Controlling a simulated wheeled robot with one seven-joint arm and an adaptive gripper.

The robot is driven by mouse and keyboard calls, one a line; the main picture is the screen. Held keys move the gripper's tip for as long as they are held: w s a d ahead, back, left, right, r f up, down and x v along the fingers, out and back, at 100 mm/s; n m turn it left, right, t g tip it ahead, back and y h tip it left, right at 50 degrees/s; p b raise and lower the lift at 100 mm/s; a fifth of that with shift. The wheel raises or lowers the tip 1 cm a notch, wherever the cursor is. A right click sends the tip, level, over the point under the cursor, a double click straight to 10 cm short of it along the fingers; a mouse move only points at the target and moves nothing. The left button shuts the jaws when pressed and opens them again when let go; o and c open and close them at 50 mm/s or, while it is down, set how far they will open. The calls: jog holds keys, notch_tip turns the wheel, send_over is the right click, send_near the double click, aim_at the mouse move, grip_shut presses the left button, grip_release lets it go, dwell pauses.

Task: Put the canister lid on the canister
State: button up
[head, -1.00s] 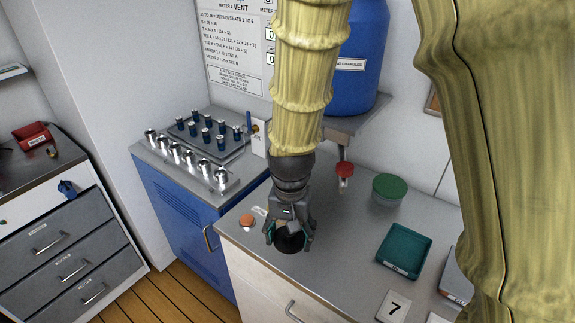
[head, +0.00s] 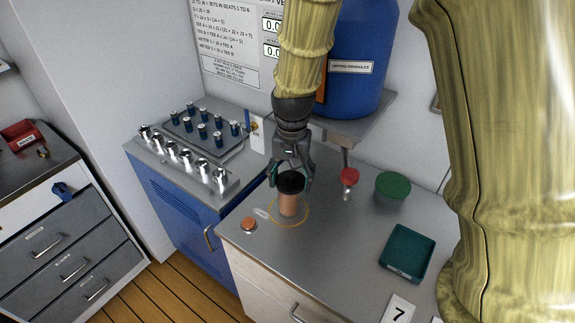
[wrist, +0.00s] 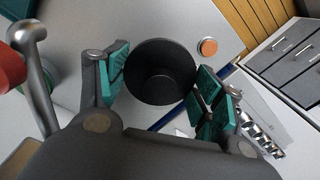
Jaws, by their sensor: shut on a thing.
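The canister (head: 288,206) is an orange-brown cylinder standing upright inside a thin yellow ring marked on the grey worktop. The black round canister lid (head: 290,184) is between the fingers of my gripper (head: 291,180), directly over the canister's top. I cannot tell whether the lid is seated or just above the rim. In the wrist view the lid (wrist: 160,86) sits between the green pads of my gripper (wrist: 158,92) and hides the canister.
A red-knobbed spout (head: 348,178) under the blue drum (head: 355,75) is close on the right. A green round tub (head: 392,187) and a teal tray (head: 406,252) stand further right. An orange button (head: 249,225) is at the left. The worktop front is clear.

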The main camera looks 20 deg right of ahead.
jog(key=w+d+f+p, duration=0.1)
jog(key=w+f+p, duration=0.3)
jog(key=w, duration=0.2)
jog(key=shift+w+d, duration=0.25)
jog(key=shift+w, duration=0.15)
jog(key=shift+f, duration=0.65)
jog(key=o, duration=1.1)
jog(key=shift+r, duration=0.1)
jog(key=shift+r+b, duration=2.15)
jog(key=shift+r, duration=4.35)
